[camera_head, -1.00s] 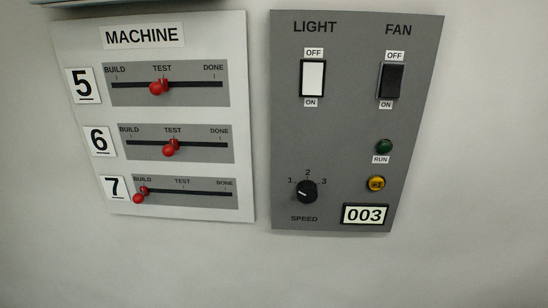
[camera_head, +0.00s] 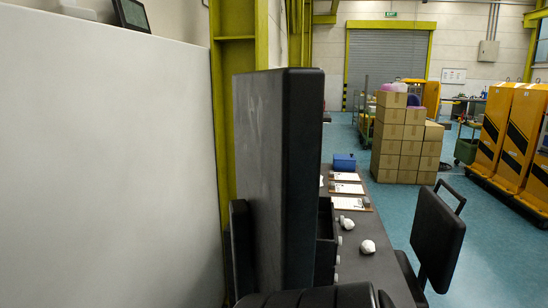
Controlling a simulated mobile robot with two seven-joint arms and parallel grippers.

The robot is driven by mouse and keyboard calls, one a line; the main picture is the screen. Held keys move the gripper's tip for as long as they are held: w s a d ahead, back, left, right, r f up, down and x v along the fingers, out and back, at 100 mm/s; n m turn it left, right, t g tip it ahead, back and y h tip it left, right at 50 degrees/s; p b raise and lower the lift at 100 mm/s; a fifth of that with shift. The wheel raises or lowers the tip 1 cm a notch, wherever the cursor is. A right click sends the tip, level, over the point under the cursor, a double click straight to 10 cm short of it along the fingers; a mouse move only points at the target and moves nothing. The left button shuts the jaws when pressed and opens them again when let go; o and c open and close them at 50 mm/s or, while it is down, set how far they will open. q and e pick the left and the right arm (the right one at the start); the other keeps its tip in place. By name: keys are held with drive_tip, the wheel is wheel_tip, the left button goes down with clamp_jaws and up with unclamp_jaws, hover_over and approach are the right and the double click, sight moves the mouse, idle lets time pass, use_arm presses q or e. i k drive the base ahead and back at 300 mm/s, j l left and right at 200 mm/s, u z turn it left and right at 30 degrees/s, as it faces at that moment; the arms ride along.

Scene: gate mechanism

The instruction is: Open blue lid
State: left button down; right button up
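A small blue box (camera_head: 344,161) sits on the far part of a dark desk in the head view. It is small in the picture, and I cannot make out a separate lid or whether it is open. Neither of my grippers shows in this view.
A tall black panel (camera_head: 285,180) stands close in front, beside a white wall (camera_head: 110,170). The dark desk (camera_head: 372,262) holds clipboards (camera_head: 347,188) and crumpled white lumps (camera_head: 368,247). A black chair (camera_head: 438,234) stands right of it. Stacked cartons (camera_head: 398,145) stand beyond; blue floor (camera_head: 490,240) is open at right.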

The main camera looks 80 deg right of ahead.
sight(345, 156)
drive_tip(key=z, duration=3.4)
drive_tip(key=l+z, duration=0.25)
drive_tip(key=z, duration=0.2)
drive_tip(key=l+z, duration=0.25)
drive_tip(key=z, duration=0.15)
drive_tip(key=l+z, duration=0.2)
drive_tip(key=z, duration=0.25)
drive_tip(key=i+l, duration=1.15)
drive_tip(key=i+j+u, duration=0.15)
drive_tip(key=i+u, duration=0.65)
drive_tip(key=i+l+u, duration=0.1)
drive_tip(key=i+u, duration=0.4)
drive_tip(key=i, duration=0.45)
drive_tip(key=i+l, duration=0.15)
drive_tip(key=i, duration=0.35)
drive_tip(key=i+l+u, duration=0.15)
drive_tip(key=i, duration=0.4)
